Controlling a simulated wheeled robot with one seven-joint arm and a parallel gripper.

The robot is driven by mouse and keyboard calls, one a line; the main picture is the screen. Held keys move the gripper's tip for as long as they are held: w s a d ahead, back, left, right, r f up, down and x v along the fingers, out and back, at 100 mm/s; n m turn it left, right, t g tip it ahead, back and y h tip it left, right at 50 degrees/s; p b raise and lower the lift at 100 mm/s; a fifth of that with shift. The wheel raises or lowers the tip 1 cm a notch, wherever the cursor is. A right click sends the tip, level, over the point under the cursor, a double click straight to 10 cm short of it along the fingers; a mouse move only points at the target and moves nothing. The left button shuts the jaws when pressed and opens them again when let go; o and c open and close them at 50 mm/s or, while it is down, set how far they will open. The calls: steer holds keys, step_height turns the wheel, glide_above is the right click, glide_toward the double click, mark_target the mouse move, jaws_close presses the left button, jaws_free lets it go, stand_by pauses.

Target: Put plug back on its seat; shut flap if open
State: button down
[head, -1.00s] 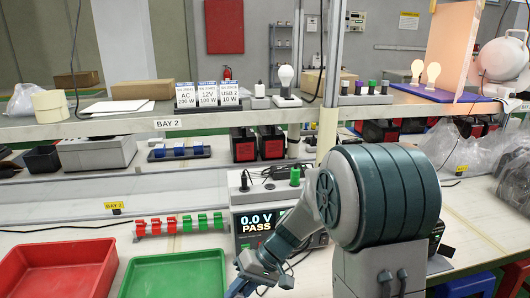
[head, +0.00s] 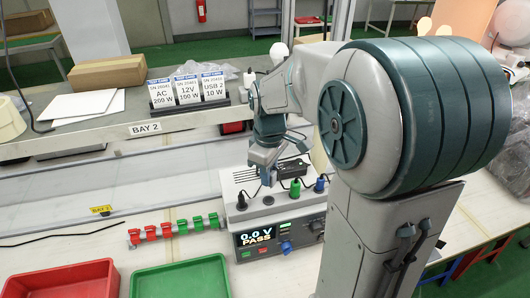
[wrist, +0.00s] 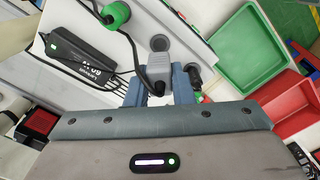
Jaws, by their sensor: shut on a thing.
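My gripper (head: 267,178) is shut on a grey plug above the top of the tester box (head: 285,213), whose screen reads 0.0 V PASS. In the wrist view the grey plug (wrist: 157,68) sits between the fingers, with a dark cable at it. A black plug (head: 241,201), a green plug (head: 295,188) and a blue plug (head: 320,184) stand on the box top. I cannot make out a flap or its state.
A black adapter (wrist: 80,57) with cables lies close to the gripper. A strip of red and green clips (head: 175,229) is left of the box. A red tray (head: 65,280) and green tray (head: 182,277) lie in front. The shelf edge (head: 145,128) runs behind.

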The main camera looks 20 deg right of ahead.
steer(key=shift+f+b, duration=2.55)
steer(key=shift+f, duration=0.7)
steer(key=c, duration=1.2)
jaws_free()
steer(key=shift+o, duration=0.2)
step_height(320, 180, up, 14)
steer(key=shift+f+b, duration=0.15)
steer(key=shift+b, duration=0.15)
steer(key=s+f+m+t, duration=0.3)
steer(key=s+f+m, duration=0.6)
steer(key=s, duration=0.5)
steer(key=shift+s+f, duration=0.15)
steer(key=shift+s, duration=0.1)
